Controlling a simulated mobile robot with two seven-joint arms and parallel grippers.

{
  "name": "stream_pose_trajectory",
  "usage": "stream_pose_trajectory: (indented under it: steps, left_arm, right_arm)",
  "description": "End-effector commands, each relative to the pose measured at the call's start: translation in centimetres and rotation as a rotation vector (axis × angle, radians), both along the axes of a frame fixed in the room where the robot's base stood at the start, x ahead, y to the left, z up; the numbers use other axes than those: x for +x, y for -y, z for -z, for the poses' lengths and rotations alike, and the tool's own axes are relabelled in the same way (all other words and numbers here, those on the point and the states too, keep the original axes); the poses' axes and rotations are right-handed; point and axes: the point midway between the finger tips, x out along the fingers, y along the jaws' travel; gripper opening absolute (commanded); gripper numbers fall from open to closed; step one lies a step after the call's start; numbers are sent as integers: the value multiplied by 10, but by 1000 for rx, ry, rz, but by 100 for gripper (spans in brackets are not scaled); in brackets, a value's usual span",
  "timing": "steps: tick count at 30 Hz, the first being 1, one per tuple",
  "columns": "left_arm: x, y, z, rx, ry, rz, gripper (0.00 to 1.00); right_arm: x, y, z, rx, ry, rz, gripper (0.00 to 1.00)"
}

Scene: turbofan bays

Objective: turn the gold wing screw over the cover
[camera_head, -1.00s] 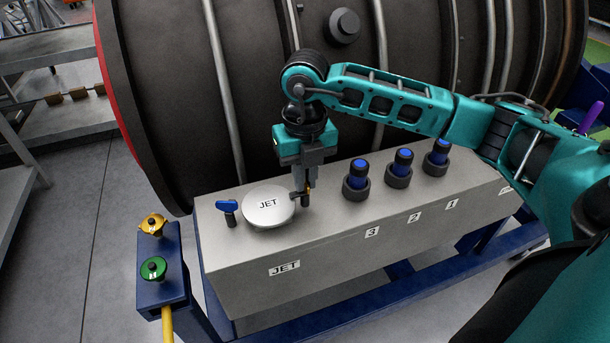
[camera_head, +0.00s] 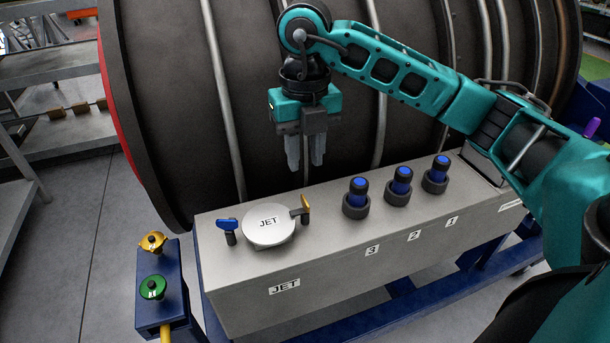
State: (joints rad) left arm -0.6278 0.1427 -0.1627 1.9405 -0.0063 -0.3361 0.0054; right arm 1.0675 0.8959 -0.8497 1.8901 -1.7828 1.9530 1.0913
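The round pale cover (camera_head: 268,232), marked JET, lies on top of the grey box. The gold wing screw (camera_head: 306,203) stands at the cover's right edge. A dark tab at the screw points left and appears to reach the cover's rim. The blue wing screw (camera_head: 227,224) stands at the left edge, its wing pointing left and right. My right gripper (camera_head: 305,165) hangs above and behind the gold screw, fingers down and apart, with nothing between them. My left gripper is not in view.
Several blue-topped dark plugs (camera_head: 356,198) stand on the grey box (camera_head: 330,245) to the right. A blue post (camera_head: 160,300) with a gold knob (camera_head: 152,241) and a green knob (camera_head: 152,287) is at the left. The large dark engine casing (camera_head: 180,120) rises close behind.

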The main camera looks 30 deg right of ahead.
Motion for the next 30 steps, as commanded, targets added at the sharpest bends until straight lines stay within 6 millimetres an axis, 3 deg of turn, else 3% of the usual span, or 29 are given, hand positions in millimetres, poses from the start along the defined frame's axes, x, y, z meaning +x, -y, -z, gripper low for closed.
stream_pose_trajectory:
  steps: [3, 8, 30]
  left_arm:
    - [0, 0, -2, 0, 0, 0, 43]
    - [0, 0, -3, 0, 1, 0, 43]
    - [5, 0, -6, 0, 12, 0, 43]
  right_arm:
    - [0, 0, -20, 0, 2, 1, 31]
    - [0, 0, -31, 0, 0, 1, 31]
    - [0, 0, -31, -1, -1, 1, 31]
